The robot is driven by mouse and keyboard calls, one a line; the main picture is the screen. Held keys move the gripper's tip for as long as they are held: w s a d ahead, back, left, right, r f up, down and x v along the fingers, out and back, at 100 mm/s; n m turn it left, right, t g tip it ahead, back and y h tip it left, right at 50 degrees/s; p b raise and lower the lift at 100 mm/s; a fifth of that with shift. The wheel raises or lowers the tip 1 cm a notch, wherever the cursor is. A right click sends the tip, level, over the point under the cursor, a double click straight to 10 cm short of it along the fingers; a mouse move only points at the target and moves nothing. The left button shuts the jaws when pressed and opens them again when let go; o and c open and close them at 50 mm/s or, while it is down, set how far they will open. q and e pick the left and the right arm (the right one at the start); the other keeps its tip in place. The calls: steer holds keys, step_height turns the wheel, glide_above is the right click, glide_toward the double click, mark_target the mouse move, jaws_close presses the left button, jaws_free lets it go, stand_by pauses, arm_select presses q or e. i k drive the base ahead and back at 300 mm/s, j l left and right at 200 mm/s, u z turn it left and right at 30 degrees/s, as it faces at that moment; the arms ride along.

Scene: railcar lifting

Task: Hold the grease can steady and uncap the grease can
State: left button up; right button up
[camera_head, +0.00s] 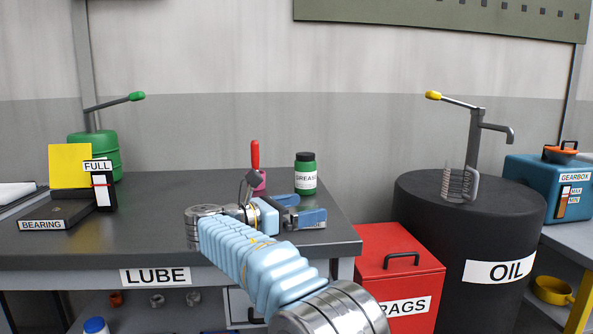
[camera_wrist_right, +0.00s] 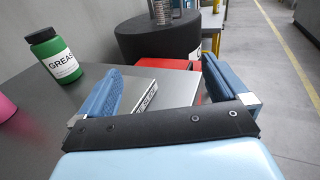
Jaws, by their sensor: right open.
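The grease can (camera_head: 306,184) is a green bottle with a white GREASE label and a black cap. It stands upright on the dark LUBE bench near its right end. It also shows at the left of the right wrist view (camera_wrist_right: 60,68), cap on. My right gripper (camera_head: 312,203) is open and empty, in front of the can in the head view. In the wrist view the can is outside the fingers, left of the left blue finger (camera_wrist_right: 100,93). My left gripper is not in view.
A pink object (camera_head: 260,180) with a red-handled tool (camera_head: 255,155) stands left of the can. A red RAGS box (camera_head: 370,290) and a black OIL drum (camera_head: 420,220) stand right of the bench (camera_head: 150,240). The bench's left holds a green container (camera_head: 108,145) and BEARING box (camera_head: 50,214).

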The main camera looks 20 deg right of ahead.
mark_target(305, 172)
steer(key=i, duration=0.95)
